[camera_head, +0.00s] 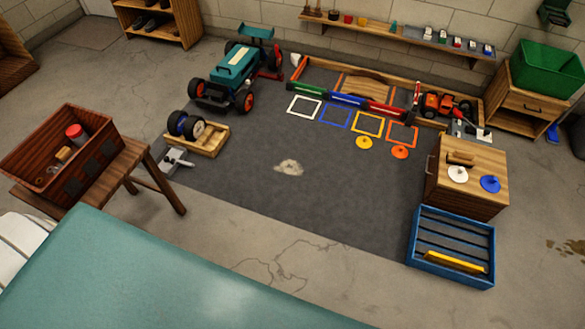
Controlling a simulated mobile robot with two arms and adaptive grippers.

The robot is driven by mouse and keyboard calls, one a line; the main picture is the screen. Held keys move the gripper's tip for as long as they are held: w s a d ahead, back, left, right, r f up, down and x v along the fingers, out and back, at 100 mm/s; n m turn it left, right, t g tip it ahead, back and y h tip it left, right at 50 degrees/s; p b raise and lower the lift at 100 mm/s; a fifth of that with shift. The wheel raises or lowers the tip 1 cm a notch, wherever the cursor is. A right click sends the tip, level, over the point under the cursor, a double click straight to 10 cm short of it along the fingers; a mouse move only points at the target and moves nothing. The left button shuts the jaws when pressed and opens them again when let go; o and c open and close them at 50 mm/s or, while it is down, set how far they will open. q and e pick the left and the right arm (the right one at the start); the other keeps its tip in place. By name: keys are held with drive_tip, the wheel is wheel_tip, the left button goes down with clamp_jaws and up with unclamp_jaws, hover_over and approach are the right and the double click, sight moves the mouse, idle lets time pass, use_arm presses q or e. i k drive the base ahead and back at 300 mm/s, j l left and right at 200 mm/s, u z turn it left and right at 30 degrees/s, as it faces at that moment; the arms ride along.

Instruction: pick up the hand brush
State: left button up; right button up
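I cannot make out the hand brush with certainty. A small brown wooden item (461,158) lies on top of the wooden cabinet (466,197) at the right; it may be the brush, but it is too small to tell. Another small tan item (63,154) lies in the reddish-brown wooden box (37,160) at the left, beside a red-capped jar (76,133). Neither of my grippers shows in this view.
A pale patch (288,167) marks the dark mat (260,200). A teal racecar (237,72) and a wheel tray (208,143) stand behind it. A blue slatted crate (451,247) sits before the cabinet. The mat's middle and the concrete in front are mostly clear.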

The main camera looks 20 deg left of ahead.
sight(459, 158)
drive_tip(key=z, duration=0.35)
drive_tip(key=i+j+z, duration=0.75)
drive_tip(key=i+l, duration=0.1)
